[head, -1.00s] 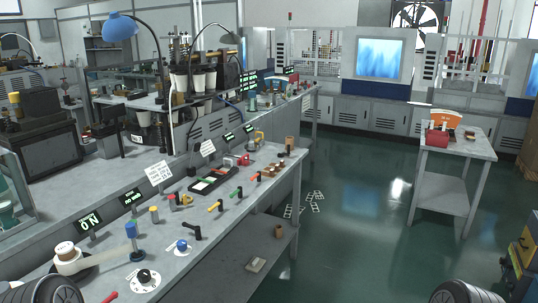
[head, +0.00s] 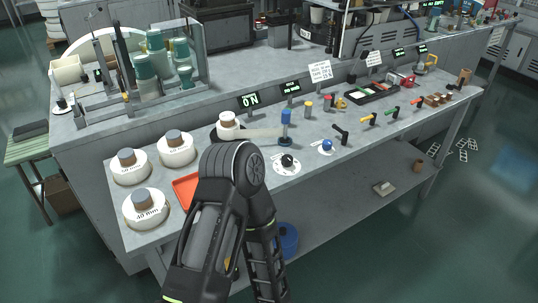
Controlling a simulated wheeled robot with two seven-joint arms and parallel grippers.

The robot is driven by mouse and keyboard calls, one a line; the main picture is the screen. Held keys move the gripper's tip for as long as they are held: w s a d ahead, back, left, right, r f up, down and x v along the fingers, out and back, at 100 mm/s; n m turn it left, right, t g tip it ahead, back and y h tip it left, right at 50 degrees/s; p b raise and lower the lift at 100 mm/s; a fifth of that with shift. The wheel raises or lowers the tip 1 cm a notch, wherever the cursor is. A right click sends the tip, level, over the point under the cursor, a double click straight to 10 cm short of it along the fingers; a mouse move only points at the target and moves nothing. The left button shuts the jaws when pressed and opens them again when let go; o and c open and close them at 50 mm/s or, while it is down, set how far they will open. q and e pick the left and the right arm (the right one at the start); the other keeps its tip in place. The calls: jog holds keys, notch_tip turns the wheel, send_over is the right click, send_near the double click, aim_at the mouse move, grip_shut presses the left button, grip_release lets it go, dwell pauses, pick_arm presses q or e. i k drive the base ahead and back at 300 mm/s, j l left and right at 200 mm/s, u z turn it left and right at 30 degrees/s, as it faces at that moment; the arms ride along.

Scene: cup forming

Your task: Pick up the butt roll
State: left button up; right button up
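A small white roll with a tan core (head: 228,121), which looks like the butt roll, sits on the grey bench behind my arm. A pale strip (head: 262,133) runs from it toward a blue-topped post (head: 286,128). My dark arm, seemingly the left one, rises from the bottom centre just in front of the roll and hides part of the bench. I see no gripper fingers on it. My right gripper is out of view.
Several larger white rolls with grey-brown cores (head: 176,148) stand at the bench's left end, beside an orange tray (head: 186,190). Knobs and coloured levers (head: 340,134) line the bench to the right. A blue bucket (head: 289,240) is below.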

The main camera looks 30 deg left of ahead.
aim_at(228, 122)
jog(key=u, duration=1.35)
jog(key=k+l+z, duration=0.1)
jog(key=l+z, duration=0.4)
jog(key=k+l, duration=0.05)
jog(key=l, duration=0.05)
